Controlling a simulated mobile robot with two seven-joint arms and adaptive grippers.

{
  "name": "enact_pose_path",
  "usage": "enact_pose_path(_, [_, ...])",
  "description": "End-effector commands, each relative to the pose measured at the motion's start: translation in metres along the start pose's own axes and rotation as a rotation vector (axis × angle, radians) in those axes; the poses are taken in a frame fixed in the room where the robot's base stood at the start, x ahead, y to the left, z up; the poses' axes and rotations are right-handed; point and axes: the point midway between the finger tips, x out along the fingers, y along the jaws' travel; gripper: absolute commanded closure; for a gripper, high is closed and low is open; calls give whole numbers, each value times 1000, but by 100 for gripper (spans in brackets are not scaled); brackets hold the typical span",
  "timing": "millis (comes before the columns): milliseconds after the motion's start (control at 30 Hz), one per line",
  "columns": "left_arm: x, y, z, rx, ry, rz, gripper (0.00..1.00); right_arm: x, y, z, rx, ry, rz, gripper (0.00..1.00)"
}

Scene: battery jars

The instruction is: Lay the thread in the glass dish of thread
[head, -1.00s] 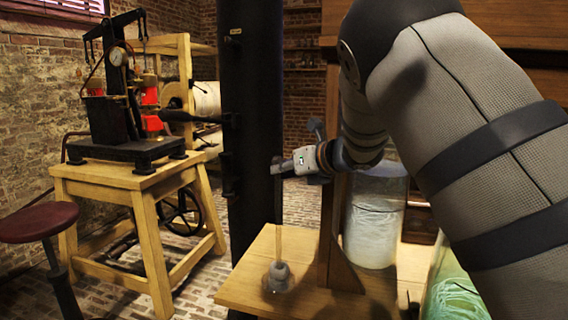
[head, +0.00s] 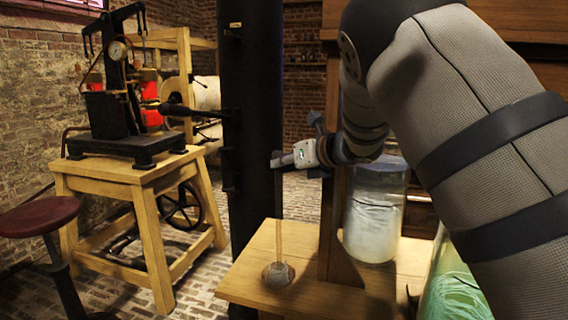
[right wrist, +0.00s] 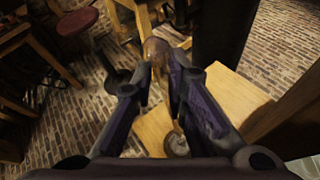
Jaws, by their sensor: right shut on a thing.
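In the right wrist view the fingertips (right wrist: 162,78) close around a narrow brownish piece with a rounded end, and the round thing (right wrist: 178,145) shows below. My left gripper is out of view.
A tall glass jar (head: 376,215) with pale contents stands right of a wooden upright. Another jar (head: 455,288) with green strands is partly hidden by my right arm. A black column (head: 250,120) stands just behind the bench.

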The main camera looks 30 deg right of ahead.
Motion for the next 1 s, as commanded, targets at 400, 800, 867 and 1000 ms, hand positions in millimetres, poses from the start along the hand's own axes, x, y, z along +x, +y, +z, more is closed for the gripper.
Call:
enact_pose_path(400, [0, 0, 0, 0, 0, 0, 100, -10, 5, 24, -2, -3, 1, 100])
enact_pose_path(800, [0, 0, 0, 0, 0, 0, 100, -29, 14, 68, -2, -2, 1, 100])
enact_pose_path(867, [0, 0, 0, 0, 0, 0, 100, -30, 14, 72, -1, -1, 1, 100])
enact_pose_path(1000, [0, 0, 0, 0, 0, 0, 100, -31, 14, 73, 0, 0, 0, 100])
